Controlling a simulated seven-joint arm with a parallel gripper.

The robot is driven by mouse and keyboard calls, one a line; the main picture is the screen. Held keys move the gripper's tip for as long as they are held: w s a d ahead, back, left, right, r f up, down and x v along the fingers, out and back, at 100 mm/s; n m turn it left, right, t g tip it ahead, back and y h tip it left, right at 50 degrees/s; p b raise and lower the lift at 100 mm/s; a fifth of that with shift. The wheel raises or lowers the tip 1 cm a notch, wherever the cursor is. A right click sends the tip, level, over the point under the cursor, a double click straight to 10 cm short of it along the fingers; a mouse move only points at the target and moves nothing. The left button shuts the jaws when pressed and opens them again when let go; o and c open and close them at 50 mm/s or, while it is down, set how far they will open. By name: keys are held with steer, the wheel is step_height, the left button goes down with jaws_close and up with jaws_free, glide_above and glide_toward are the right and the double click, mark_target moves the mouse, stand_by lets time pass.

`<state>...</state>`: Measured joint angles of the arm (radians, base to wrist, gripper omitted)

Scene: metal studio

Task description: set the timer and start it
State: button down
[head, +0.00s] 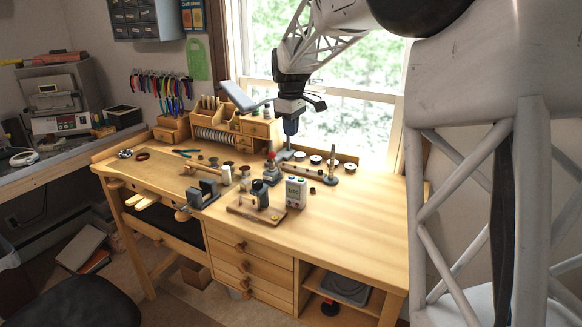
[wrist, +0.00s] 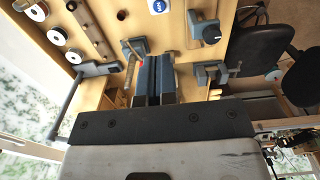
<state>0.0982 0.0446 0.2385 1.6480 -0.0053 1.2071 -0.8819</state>
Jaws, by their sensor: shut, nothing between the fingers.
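The timer (head: 296,193) is a small white upright box with a display on its front and small buttons on top. It stands on the bench right of the middle. In the wrist view a white piece with a blue round spot (wrist: 158,6), which looks like the timer, is cut off by the top edge. My gripper (head: 289,146) points down above the back of the bench, behind the timer and apart from it. Its dark blue fingers (wrist: 152,58) are shut and empty. The display's reading is too small to tell.
A wooden board with a dark device (head: 262,197) stands just left of the timer, with a red-topped grey tool (head: 271,170) behind. A stand with white spools (head: 316,160) is at the back. A vise (head: 203,193) is at the front edge. The bench's right side (head: 365,210) is clear.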

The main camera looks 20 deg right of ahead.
mark_target(291, 178)
steer(key=shift+f, duration=0.1)
stand_by(0.4)
step_height(291, 178, down, 14)
steer(key=shift+r, duration=0.1)
stand_by(0.7)
steer(key=shift+s+f, duration=0.15)
steer(key=shift+f, duration=1.1)
steer(key=shift+r, duration=0.1)
step_height(291, 178, up, 16)
steer(key=shift+w, duration=0.25)
